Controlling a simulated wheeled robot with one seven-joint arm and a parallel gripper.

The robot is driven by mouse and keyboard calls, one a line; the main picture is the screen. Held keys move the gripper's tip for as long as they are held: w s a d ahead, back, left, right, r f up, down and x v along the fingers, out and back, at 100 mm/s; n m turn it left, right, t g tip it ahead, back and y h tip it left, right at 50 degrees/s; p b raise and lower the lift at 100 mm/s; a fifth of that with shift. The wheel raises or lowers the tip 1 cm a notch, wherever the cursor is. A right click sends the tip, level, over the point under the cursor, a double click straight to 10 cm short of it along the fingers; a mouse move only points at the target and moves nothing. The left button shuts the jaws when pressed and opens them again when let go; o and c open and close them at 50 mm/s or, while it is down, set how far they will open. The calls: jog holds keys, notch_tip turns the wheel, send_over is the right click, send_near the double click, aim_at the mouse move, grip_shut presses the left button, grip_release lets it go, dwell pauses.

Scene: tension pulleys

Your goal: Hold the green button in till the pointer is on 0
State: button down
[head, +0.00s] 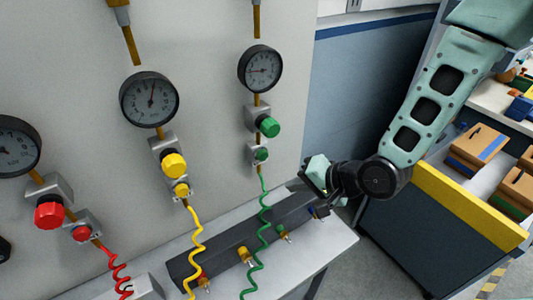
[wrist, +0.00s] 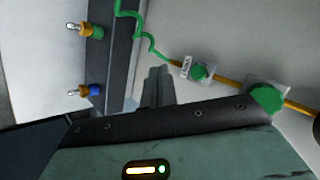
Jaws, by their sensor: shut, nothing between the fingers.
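The small green button (head: 261,155) sits on a grey block on the wall panel, below a larger green knob (head: 268,127). Above them is the green line's round gauge (head: 260,69). Its pointer seems to lie toward the left, but the numbers are too small to read. My gripper (head: 306,184) is to the right of and below the button, apart from it. In the wrist view, the shut, empty fingers (wrist: 156,88) lie left of the small green button (wrist: 200,72); the green knob (wrist: 267,98) is farther right, partly behind my gripper's body.
A yellow knob (head: 173,165) and a red knob (head: 49,214) with their own gauges are to the left. A coiled green hose (head: 264,215) hangs from the button's block to a dark manifold (head: 220,250) on the ledge. A yellow-edged bin (head: 460,207) stands at right.

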aim_at(263, 155)
jog(key=w+a, duration=0.5)
jog(key=w, duration=0.2)
jog(key=shift+w+p, duration=0.15)
jog(key=shift+p, duration=0.2)
dwell(2.0)
jog(key=shift+w+a+r, duration=0.1)
jog(key=shift+w+a, duration=0.1)
jog(key=shift+w, duration=0.15)
